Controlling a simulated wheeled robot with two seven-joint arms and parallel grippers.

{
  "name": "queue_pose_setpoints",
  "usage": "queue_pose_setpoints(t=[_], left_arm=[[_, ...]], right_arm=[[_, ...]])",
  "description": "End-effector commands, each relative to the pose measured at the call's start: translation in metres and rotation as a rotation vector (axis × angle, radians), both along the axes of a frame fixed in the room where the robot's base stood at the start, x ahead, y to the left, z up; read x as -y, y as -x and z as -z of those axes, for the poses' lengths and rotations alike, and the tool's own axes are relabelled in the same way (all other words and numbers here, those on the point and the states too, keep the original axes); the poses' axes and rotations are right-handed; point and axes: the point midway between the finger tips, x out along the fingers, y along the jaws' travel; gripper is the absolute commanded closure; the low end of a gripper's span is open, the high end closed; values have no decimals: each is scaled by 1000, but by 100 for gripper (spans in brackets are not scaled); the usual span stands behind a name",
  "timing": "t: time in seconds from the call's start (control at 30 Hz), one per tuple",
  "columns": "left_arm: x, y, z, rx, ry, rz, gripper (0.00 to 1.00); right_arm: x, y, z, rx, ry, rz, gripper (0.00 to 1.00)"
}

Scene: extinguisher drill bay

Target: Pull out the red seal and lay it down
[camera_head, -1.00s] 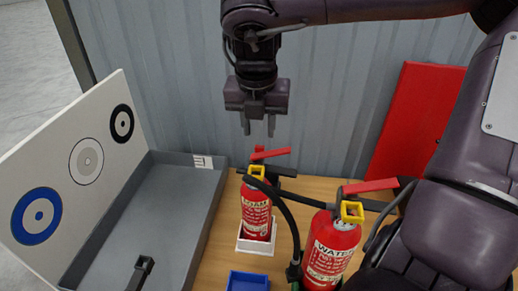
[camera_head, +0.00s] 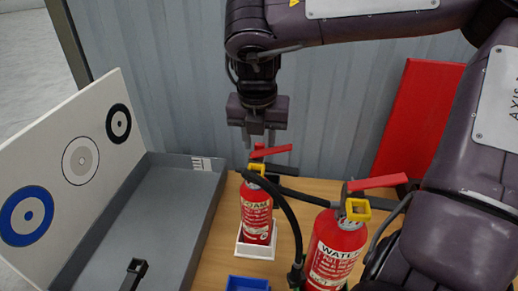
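My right gripper (camera_head: 258,138) points down just above the top of the FOAM extinguisher (camera_head: 256,218). Its two fingers are apart, with a gap between them and nothing clearly held. A small red piece (camera_head: 257,151) stands at the valve head, just below the fingertips, beside the red lever (camera_head: 274,151). I cannot tell if this piece is the seal, or if the fingers touch it. A yellow part (camera_head: 256,168) shows below the lever. The FOAM extinguisher stands upright in a white holder (camera_head: 255,249). My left gripper is not in view.
The WATER extinguisher (camera_head: 334,250) stands to the right, with a red lever, a yellow part and a black hose. A blue box (camera_head: 247,283) is at the front. A grey tray (camera_head: 160,215) lies left, before a white target board (camera_head: 60,190). A red panel (camera_head: 415,120) leans behind.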

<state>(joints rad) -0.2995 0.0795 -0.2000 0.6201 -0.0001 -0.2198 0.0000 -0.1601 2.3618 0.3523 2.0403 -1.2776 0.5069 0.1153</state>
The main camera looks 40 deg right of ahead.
Motion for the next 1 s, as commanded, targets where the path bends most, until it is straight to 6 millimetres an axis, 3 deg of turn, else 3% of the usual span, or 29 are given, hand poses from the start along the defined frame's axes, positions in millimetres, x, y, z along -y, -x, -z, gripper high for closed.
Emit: queue_pose_setpoints(t=[0.13, 0.4, 1.0], left_arm=[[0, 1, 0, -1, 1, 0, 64], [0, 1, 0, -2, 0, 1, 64], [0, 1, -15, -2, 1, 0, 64]], right_arm=[[0, 0, 0, -1, 1, 0, 68], [0, 0, 0, -1, 1, 0, 100], [0, 0, -17, 0, 0, 0, 100]])
